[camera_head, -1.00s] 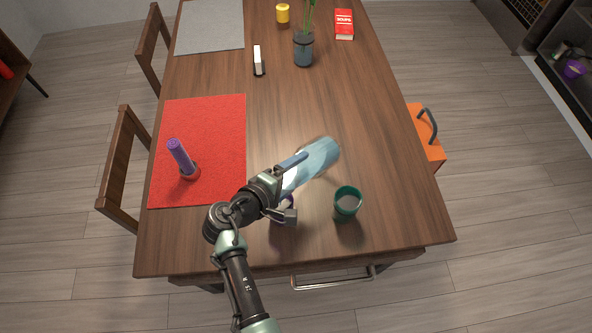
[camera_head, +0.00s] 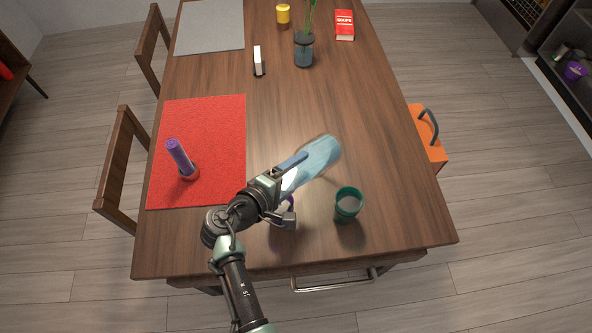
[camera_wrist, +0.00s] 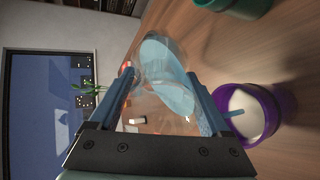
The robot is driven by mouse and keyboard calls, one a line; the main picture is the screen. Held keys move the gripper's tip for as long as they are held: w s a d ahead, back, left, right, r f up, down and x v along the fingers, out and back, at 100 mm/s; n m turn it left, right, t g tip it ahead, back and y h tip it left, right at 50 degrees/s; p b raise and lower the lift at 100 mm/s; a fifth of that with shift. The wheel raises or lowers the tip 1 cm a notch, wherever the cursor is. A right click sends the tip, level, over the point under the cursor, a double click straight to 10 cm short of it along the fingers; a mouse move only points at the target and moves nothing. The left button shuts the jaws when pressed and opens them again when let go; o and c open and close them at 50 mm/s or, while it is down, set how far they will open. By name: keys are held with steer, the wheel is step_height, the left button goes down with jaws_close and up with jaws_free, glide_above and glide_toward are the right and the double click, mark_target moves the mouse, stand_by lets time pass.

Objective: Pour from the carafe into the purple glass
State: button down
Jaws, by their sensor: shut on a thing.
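The carafe (camera_head: 318,160) is clear with pale blue liquid inside and lies tipped well over above the table. My gripper (camera_head: 290,172) is shut on it; in the wrist view the carafe (camera_wrist: 168,65) sits between the two fingers. The purple glass (camera_wrist: 276,98) stands at the right of the wrist view, close beside the right finger, with pale contents. A thin blue streak, seemingly liquid, reaches into its mouth. In the head view the purple glass (camera_head: 291,203) is mostly hidden behind my gripper. The carafe's mouth is not clearly seen.
A green cup (camera_head: 347,205) stands just right of the purple glass. A red mat (camera_head: 215,130) at left bears a purple cylinder (camera_head: 178,153) in a red holder. A vase (camera_head: 304,50), a white-and-black item (camera_head: 258,60) and a red box (camera_head: 344,25) stand farther back.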

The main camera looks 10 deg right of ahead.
steer(key=shift+r+t+h+b, duration=0.3)
steer(key=shift+t+b, duration=0.2)
steer(key=shift+b, duration=0.5)
stand_by(2.2)
stand_by(0.7)
